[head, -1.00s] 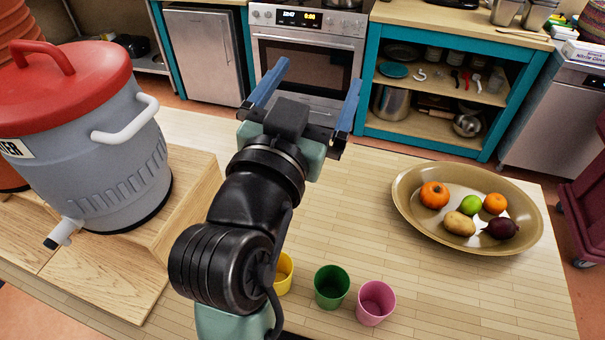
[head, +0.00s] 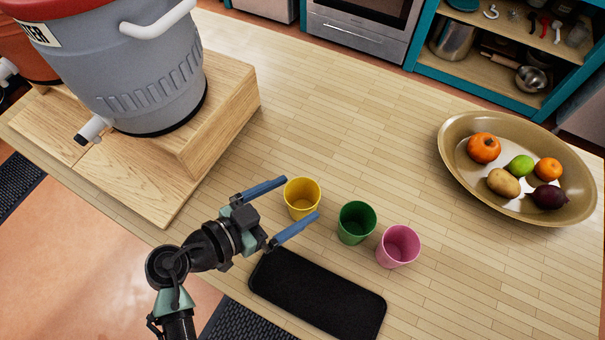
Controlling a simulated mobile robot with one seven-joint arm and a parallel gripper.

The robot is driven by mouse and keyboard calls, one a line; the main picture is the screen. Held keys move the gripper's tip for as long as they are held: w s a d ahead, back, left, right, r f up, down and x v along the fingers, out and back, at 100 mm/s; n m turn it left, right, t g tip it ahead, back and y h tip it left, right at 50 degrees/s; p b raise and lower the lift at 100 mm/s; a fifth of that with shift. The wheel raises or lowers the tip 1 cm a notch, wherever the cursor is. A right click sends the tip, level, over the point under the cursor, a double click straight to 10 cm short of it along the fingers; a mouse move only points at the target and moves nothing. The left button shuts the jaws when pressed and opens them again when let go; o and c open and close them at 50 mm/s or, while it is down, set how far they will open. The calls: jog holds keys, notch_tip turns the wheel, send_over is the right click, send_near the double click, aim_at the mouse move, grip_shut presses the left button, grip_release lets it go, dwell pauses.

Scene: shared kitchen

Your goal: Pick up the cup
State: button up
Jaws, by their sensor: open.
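Three cups stand upright in a slanting row on the wooden counter: a yellow cup (head: 302,199), a green cup (head: 356,223) and a pink cup (head: 398,247). The pictures do not show which one is the task's cup. My gripper (head: 302,198) is open, with its two blue fingers spread wide. The fingers point at the yellow cup, which appears between or just beyond their tips. Whether the fingers are at the cup's height or above it I cannot tell. Nothing is held.
A black flat slab (head: 317,294) lies in front of the cups. A grey water cooler (head: 150,75) stands on a wooden riser (head: 232,90) at left. A tan oval platter (head: 450,165) with fruit and vegetables is at right. The counter (head: 330,110) behind the cups is clear.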

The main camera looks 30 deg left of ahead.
aim_at(314, 188)
jog(key=p+x, duration=0.2)
jog(key=x, duration=0.3)
jog(key=shift+w+d+f, duration=0.1)
jog(key=shift+w, duration=0.2)
jog(key=shift+w+d+f, duration=0.15)
jog(key=shift+w+f, duration=0.1)
jog(key=shift+w, duration=0.1)
jog(key=c, duration=1.3)
jog(key=shift+r, duration=0.15)
